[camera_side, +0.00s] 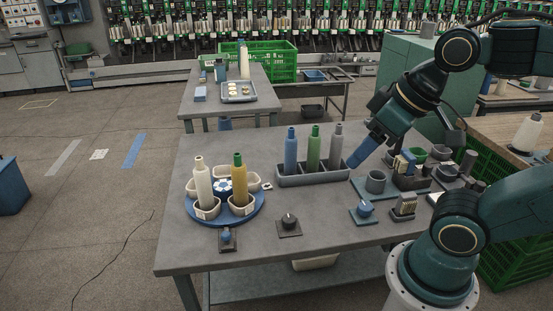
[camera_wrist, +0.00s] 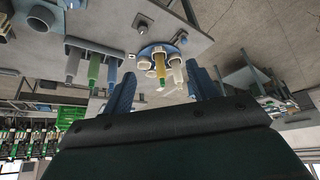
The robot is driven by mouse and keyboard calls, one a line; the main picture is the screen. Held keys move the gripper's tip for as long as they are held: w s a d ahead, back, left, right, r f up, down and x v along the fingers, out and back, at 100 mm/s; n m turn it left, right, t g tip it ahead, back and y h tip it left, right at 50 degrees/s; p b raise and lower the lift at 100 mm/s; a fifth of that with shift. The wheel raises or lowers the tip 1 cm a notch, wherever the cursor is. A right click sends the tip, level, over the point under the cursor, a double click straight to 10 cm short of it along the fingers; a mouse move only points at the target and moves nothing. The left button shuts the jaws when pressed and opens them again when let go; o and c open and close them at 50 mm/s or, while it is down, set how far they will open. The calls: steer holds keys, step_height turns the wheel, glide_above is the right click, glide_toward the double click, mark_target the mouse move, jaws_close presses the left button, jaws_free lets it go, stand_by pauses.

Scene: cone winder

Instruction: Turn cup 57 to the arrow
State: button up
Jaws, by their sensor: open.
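A blue round turntable (camera_side: 252,213) stands at the left of the grey table and carries several pale cups around a white-and-blue hub (camera_side: 223,186). A cream bottle (camera_side: 203,185) and a yellow bottle with a green top (camera_side: 239,182) stand upright in two cups. Labels are too small to read, so I cannot tell which cup is 57 or where the arrow is. The turntable also shows in the wrist view (camera_wrist: 146,51). My gripper (camera_side: 354,164) has blue fingers and is empty, right of the bottle rack and well apart from the turntable. In the wrist view its fingers (camera_wrist: 160,72) are spread.
A grey rack (camera_side: 315,180) holds blue, green and grey bottles between my gripper and the turntable. A black knob (camera_side: 289,222), a blue knob (camera_side: 364,208) and a small blue-topped lever (camera_side: 227,238) sit near the front. A grey cup (camera_side: 376,182) and fixtures crowd the right.

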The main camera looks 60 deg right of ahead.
steer(key=n+g, duration=0.6)
steer(key=n, duration=0.6)
glide_above(289, 218)
step_height(289, 218, down, 19)
steer(key=shift+f, duration=0.1)
steer(key=shift+f, duration=6.75)
steer(key=c, duration=1)
